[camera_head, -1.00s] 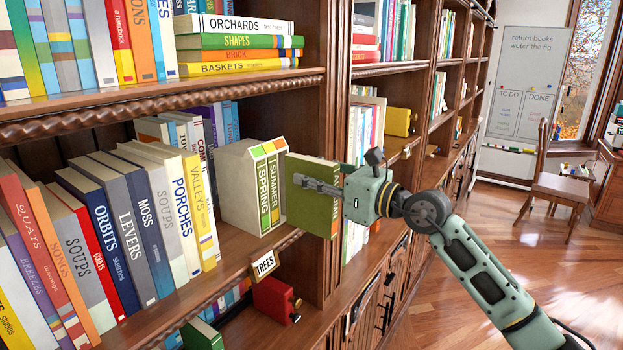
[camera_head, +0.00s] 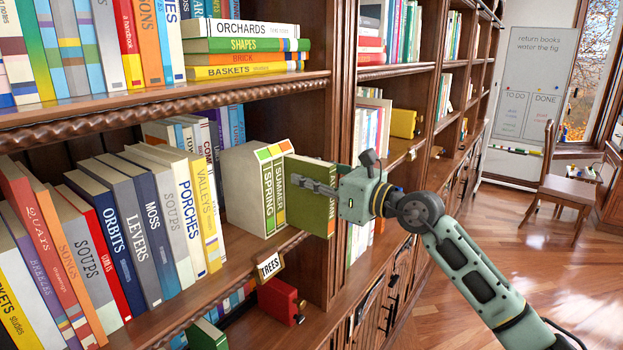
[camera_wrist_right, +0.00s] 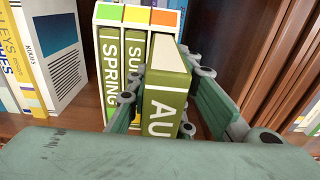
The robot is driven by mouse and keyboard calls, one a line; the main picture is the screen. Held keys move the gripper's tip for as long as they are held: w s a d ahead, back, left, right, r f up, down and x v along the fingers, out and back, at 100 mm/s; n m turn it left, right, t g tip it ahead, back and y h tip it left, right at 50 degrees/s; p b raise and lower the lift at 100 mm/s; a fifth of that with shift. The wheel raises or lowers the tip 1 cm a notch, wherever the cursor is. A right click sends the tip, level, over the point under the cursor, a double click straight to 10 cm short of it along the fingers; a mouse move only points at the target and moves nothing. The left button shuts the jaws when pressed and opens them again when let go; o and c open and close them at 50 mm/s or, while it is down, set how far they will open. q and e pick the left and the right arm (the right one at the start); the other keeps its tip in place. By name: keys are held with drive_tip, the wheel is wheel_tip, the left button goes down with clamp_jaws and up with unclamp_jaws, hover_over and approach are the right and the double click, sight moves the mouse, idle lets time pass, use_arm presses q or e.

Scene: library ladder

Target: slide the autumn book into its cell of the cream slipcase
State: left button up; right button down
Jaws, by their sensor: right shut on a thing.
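The cream slipcase (camera_head: 243,190) stands on the middle shelf, with green SPRING and SUMMER spines in it and coloured tabs along its top. It also shows in the right wrist view (camera_wrist_right: 108,14), where an orange tab tops the cell at the right. My right gripper (camera_head: 316,187) is shut on the autumn book (camera_head: 318,222), a green book held upright. In the right wrist view the book (camera_wrist_right: 165,95) shows "AU" on its spine, between the fingers, in front of the slipcase's right side. How far it is inside the cell is hidden. My left gripper is not in view.
A row of books (camera_head: 140,215) stands left of the slipcase. A wooden upright (camera_head: 340,100) is close on the right. A small TREES label (camera_head: 269,266) sits on the shelf edge, above a red object (camera_head: 280,300) on the lower shelf.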

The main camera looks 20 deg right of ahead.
sight(333, 185)
drive_tip(key=shift+p+x, duration=0.3)
drive_tip(key=shift+x, duration=0.9)
drive_tip(key=c, duration=1.7)
unclamp_jaws()
drive_tip(key=shift+r, duration=0.15)
drive_tip(key=shift+c, duration=0.2)
drive_tip(key=shift+o, duration=1.3)
drive_tip(key=shift+w+a, duration=0.1)
drive_tip(key=shift+a, duration=0.1)
drive_tip(key=shift+f, duration=0.25)
drive_tip(key=shift+d, duration=0.1)
drive_tip(key=v, duration=1.2)
drive_tip(key=shift+r, duration=0.15)
